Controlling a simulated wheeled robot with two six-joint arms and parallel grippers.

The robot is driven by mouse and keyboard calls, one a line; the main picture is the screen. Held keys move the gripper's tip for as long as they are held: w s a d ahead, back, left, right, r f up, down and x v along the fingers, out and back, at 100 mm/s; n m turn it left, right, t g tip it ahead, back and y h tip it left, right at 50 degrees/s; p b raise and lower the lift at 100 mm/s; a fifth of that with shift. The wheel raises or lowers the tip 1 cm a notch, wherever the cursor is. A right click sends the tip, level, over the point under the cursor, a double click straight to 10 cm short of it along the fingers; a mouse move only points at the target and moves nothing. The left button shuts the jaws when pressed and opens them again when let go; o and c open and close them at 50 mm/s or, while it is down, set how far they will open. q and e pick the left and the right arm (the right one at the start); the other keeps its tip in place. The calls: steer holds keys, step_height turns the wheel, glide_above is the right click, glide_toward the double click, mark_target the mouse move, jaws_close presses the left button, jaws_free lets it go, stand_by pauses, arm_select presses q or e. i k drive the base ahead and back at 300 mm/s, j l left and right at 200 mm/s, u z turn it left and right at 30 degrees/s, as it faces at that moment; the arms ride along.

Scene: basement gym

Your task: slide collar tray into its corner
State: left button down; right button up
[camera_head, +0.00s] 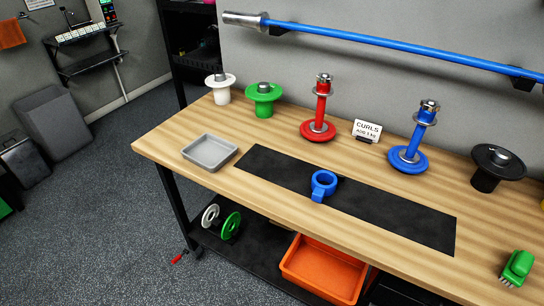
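A shallow grey tray (228,159), which looks empty, sits on the wooden bench (165,150) near its left front corner. It lies just left of the black mat (400,217), a little in from the bench's left and front edges. A blue collar (324,184) with a short tab lies on the middle of the mat, apart from the tray. No mark for a tray corner shows on the bench. Neither of my grippers is in view.
White (218,88) and green (264,98) plates on stands are behind the tray. Red (320,110) and blue (417,140) dumbbells stand upright beside a CURLS card (367,131). An orange bin (325,270) is below.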

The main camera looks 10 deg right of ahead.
mark_target(210, 152)
steer(key=j+z, duration=0.4)
steer(key=k+j+z, duration=0.15)
steer(key=z, duration=0.25)
steer(key=k+j+z, duration=0.1)
steer(key=j+z, duration=0.15)
steer(key=z, duration=0.15)
steer(key=k+j+z, duration=0.15)
steer(key=z, duration=0.3)
steer(key=k+j, duration=0.5)
steer(key=i, duration=0.45)
